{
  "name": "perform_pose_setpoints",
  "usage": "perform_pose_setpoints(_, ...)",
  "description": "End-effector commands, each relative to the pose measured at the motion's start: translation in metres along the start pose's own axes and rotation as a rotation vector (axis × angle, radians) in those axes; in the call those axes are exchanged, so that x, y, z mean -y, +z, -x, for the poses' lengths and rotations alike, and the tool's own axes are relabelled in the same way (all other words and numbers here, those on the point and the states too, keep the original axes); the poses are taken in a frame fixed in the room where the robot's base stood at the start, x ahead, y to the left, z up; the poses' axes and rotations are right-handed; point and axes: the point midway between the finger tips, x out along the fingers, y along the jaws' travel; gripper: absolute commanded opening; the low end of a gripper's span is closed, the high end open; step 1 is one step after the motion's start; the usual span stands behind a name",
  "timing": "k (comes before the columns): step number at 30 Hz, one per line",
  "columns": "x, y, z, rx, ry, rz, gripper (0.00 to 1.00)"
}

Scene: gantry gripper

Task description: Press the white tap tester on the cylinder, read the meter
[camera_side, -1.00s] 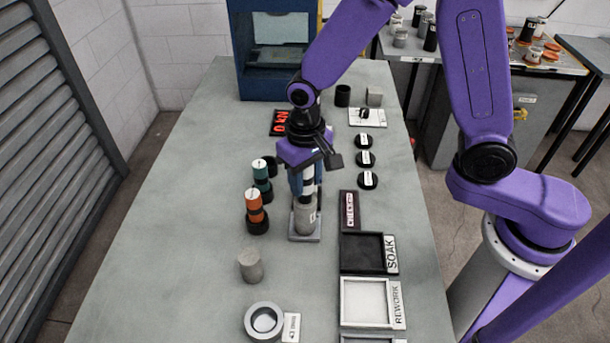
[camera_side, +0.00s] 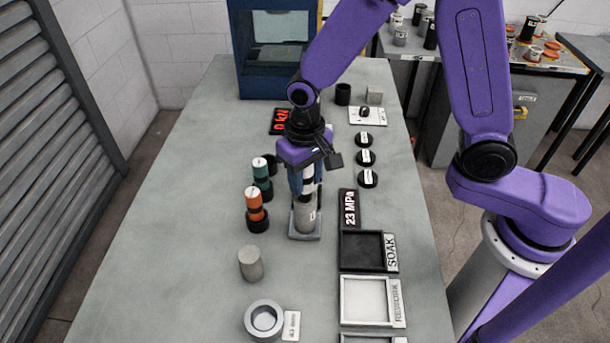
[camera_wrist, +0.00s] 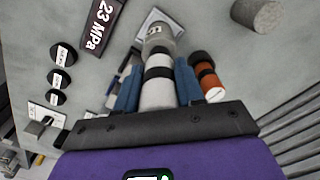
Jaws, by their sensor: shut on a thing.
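My gripper (camera_side: 304,186) is shut on the white tap tester (camera_side: 308,174), which has black bands. In the wrist view the blue fingers of my gripper (camera_wrist: 158,88) stand on both sides of the tester (camera_wrist: 158,94). The tester is upright, its lower end against the top of a grey cylinder (camera_side: 304,219). The cylinder (camera_wrist: 158,40) stands on a square grey plate (camera_side: 304,238). The black meter (camera_side: 349,208) to the right reads "23 MPa" in white; the wrist view shows the same reading on the meter (camera_wrist: 97,24).
Orange (camera_side: 254,199) and green (camera_side: 260,170) banded tools stand in black holders to the left. A loose grey cylinder (camera_side: 251,263) and a grey ring (camera_side: 263,320) are nearer. The SOAK (camera_side: 391,254) and REWORK (camera_side: 399,301) trays lie right. Black discs (camera_side: 367,179) lie behind the meter.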

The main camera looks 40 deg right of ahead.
Motion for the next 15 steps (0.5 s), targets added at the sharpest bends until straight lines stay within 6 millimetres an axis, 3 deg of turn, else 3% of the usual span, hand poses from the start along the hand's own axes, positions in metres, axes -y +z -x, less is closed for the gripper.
perform_pose_setpoints(8,-0.001,0.001,0.0,0.004,0.002,0.0,0.07)
perform_pose_setpoints(15,0.0,0.0,0.017,0.001,0.0,0.0,0.07)
